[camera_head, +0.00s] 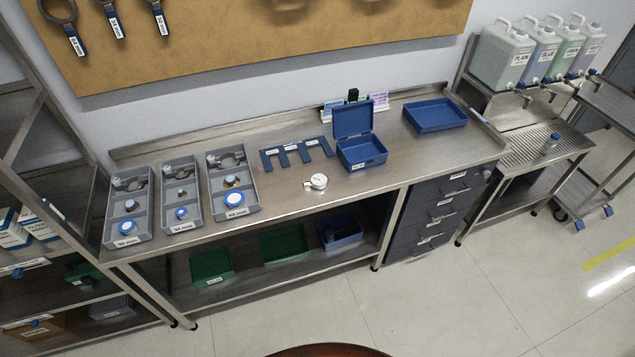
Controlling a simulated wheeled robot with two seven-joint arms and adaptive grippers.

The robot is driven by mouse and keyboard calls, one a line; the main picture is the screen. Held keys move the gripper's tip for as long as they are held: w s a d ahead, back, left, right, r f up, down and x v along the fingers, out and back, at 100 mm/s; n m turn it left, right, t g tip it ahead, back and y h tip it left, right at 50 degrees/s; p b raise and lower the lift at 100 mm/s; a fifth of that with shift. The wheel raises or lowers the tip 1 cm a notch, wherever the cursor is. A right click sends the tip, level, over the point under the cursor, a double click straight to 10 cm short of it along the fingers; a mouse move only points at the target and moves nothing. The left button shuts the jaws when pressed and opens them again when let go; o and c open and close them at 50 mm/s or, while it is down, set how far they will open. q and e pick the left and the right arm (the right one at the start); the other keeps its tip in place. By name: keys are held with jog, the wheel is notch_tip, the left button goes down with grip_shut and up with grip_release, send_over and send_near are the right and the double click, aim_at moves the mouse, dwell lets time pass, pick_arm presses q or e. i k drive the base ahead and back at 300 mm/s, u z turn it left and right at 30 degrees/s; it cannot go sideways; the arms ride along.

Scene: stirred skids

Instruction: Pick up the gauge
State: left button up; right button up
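The gauge (317,181) is a small, round, white-faced dial with a short stem. It lies on the steel workbench (285,203) near its front edge, in front of the blue comb-shaped rack and left of the open blue box. It stands clear of the things around it. Neither of my grippers shows in the head view.
Several grey trays (207,210) with parts stand on the bench's left. A blue slotted rack (295,150), an open blue box (362,155) and a blue tray (436,115) lie to the back and right. Bare bench surrounds the gauge. Floor in front is clear.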

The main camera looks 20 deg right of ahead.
aim_at(319, 181)
jog(key=z, duration=0.7)
jog(key=i, duration=1)
jog(key=u, duration=0.1)
